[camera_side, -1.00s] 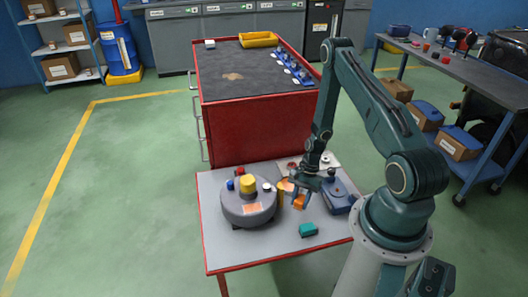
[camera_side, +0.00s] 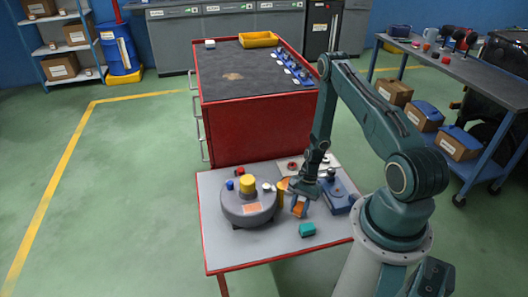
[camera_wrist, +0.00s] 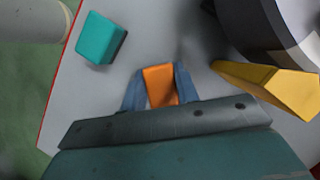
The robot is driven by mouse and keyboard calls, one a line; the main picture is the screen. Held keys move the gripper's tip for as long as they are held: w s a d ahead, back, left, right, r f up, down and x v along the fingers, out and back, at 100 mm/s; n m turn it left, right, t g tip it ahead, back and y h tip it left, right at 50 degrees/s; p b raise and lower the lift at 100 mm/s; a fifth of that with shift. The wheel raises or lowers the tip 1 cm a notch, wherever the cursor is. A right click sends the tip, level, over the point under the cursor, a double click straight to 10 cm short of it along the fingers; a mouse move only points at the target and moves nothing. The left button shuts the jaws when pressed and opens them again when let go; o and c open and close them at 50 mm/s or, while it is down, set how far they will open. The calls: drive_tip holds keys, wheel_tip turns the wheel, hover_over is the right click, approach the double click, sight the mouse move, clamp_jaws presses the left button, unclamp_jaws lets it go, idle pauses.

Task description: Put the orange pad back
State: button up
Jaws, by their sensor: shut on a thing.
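The orange pad (camera_wrist: 160,84) is a small block held between the two blue-grey fingers of my gripper (camera_wrist: 159,88) in the wrist view. In the side view the orange pad (camera_side: 299,208) shows at the tip of my gripper (camera_side: 301,206), over the right half of the small grey table (camera_side: 225,252). My gripper is shut on it. I cannot tell whether the pad touches the table top. A teal block (camera_side: 307,230) lies on the table in front of the gripper, and it also shows in the wrist view (camera_wrist: 102,38).
A round grey housing (camera_side: 248,210) with a yellow knob (camera_side: 247,184) stands left of the gripper. A yellow piece (camera_wrist: 268,86) is close by on the right in the wrist view. A blue-grey device (camera_side: 338,198) sits right of the gripper. The table's front left is clear.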

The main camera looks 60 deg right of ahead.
drive_tip(key=shift+f, duration=0.15)
drive_tip(key=o, duration=0.9)
drive_tip(key=shift+v, duration=6.15)
drive_tip(key=shift+a, duration=0.1)
